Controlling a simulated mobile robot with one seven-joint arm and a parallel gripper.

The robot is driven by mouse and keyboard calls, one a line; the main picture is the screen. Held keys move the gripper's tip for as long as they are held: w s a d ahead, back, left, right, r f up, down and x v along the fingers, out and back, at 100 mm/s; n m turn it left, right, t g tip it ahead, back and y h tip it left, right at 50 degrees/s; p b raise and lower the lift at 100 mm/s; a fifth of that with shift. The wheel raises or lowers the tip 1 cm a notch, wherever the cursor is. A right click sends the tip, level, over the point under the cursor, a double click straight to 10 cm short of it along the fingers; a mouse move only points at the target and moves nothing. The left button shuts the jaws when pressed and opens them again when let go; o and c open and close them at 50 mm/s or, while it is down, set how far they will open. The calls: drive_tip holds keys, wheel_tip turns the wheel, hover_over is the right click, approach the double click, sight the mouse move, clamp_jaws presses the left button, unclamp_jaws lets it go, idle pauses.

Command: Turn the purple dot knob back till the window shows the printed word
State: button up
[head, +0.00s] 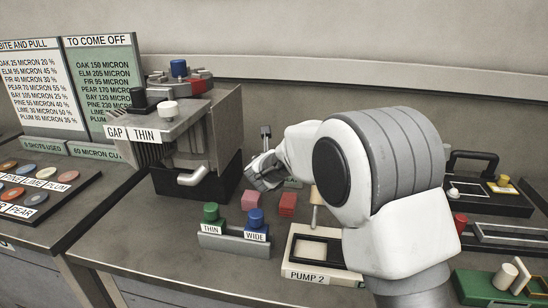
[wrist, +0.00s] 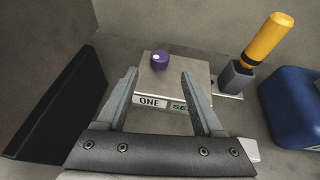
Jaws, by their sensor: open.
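The purple knob (wrist: 160,61) with a pale dot stands on top of a grey box (wrist: 182,72) in the wrist view. The box front carries a white label reading ONE (wrist: 151,101) and beside it a green window (wrist: 178,106) with letters like "SE", the rest hidden by my right finger. My gripper (wrist: 159,76) is open and empty, its fingers spread to either side of the knob in the picture, with no contact visible. In the head view my gripper (head: 264,172) is beyond the red blocks; the purple knob cannot be made out there.
A yellow-handled tool (wrist: 268,38) stands in a grey holder right of the box, with a blue container (wrist: 292,108) beyond. A dark panel (wrist: 60,100) is at left. In the head view, the GAP machine (head: 222,125) and red blocks (head: 287,203) are near my gripper.

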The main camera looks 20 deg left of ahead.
drive_tip(key=shift+x, duration=3.15)
clamp_jaws()
